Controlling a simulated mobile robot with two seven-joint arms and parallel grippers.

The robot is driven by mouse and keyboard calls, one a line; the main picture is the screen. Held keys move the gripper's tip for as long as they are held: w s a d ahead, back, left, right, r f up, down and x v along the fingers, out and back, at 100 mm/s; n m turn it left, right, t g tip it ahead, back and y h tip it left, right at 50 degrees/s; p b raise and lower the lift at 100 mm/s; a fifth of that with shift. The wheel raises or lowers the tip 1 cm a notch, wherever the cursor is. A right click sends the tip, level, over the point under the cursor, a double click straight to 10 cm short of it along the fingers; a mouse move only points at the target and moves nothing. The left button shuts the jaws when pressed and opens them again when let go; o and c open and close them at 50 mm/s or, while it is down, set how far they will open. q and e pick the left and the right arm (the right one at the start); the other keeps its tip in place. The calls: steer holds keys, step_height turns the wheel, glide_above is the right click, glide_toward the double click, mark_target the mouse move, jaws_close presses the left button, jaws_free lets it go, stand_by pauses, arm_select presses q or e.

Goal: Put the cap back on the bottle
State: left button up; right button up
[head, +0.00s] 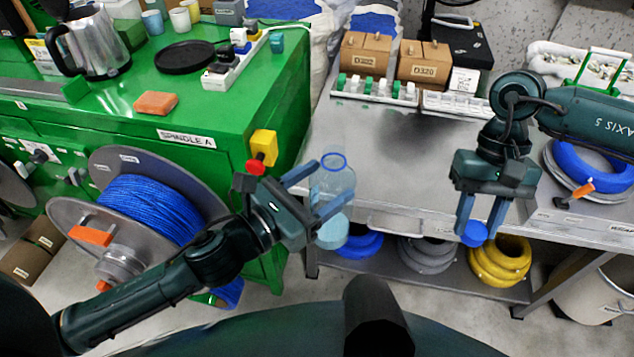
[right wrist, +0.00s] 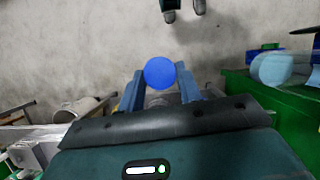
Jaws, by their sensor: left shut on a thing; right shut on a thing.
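A clear bottle (head: 333,186) with an open blue-rimmed neck stands upright between the fingers of my left gripper (head: 332,190), in front of the grey table. The gripper is shut on it. Its lower part looks pale blue. A round blue cap (head: 474,233) is held between the fingertips of my right gripper (head: 481,222), to the right of the bottle and apart from it. In the right wrist view the cap (right wrist: 159,73) shows as a flat disc between the two fingers (right wrist: 160,85).
The grey table (head: 420,150) has a clear middle, with boxes (head: 423,64) at its back. Cable coils (head: 500,262) lie on its lower shelf. A green bench (head: 215,120) and a blue cable reel (head: 150,205) stand at the left. A yellow switch box (head: 263,146) is near my left gripper.

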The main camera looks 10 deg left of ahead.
steer(key=w+a+r+m+y, duration=0.1)
steer(key=w+a+r+m, duration=0.15)
steer(key=a, duration=0.25)
steer(key=w+a+r+m+y, duration=0.1)
steer(key=w+a+r+m, duration=0.1)
steer(key=a+r+m, duration=0.3)
steer(key=m+t+y, duration=0.2)
steer(key=m, duration=0.2)
glide_toward(325, 164)
steer(key=a+r, duration=0.2)
steer(key=shift+s+d+f, duration=0.2)
steer(key=shift+f, duration=0.1)
steer(key=shift+f, duration=1.95)
steer(key=shift+f, duration=0.9)
steer(key=shift+f, duration=0.5)
